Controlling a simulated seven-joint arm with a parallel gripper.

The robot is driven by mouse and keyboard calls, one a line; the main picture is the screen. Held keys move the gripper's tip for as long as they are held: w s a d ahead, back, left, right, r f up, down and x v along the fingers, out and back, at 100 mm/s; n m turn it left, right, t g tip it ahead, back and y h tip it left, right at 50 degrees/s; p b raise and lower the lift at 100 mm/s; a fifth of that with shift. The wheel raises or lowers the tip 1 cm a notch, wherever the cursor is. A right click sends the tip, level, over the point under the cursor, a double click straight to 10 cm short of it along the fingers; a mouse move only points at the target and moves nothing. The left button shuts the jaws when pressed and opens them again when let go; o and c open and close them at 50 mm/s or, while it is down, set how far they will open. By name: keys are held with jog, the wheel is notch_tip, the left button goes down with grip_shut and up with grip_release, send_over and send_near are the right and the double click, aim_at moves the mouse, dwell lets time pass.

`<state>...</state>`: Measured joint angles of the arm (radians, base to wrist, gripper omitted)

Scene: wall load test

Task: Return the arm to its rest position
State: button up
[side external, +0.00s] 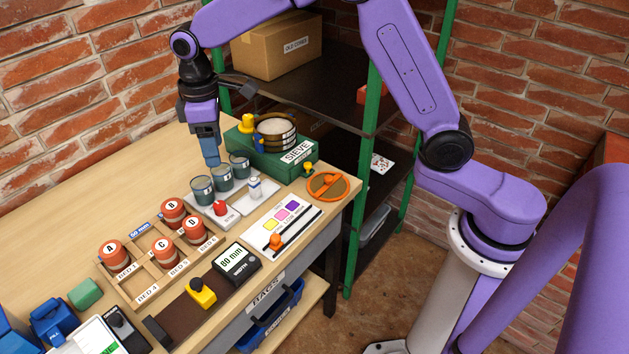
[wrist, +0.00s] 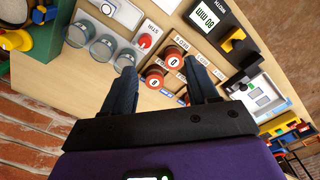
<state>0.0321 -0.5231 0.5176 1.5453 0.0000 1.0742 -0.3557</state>
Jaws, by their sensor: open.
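My gripper (side external: 211,150) hangs from my purple arm above the wooden table (side external: 120,180), pointing down behind the row of grey-green cups (side external: 222,177). In the wrist view my gripper (wrist: 164,80) shows two dark fingers spread well apart, with nothing held between them. Beyond the fingers stand red-capped jars in a wooden rack; jar D (side external: 194,229) and jar B (side external: 172,210) are nearest the cups, with jar A (side external: 114,253) and jar C (side external: 164,250) further left. The gap between fingertips and table is hard to judge.
A green sieve box (side external: 262,152) stands right of my gripper. A shelf with green posts (side external: 372,110) holds a cardboard box (side external: 277,46) behind it. An 80 mm display (side external: 237,263) and a yellow block (side external: 202,293) sit near the front edge. The table's back left is clear.

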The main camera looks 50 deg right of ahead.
jog(key=s+d+n, duration=0.1)
jog(key=s+d, duration=0.3)
jog(key=s, duration=0.7)
jog(key=s+d+r+n, duration=0.1)
jog(key=s+d, duration=0.4)
jog(key=s, duration=0.6)
jog(key=s+d, duration=0.5)
jog(key=s, duration=0.7)
jog(key=shift+r+n, duration=0.15)
jog(key=shift+n, duration=0.25)
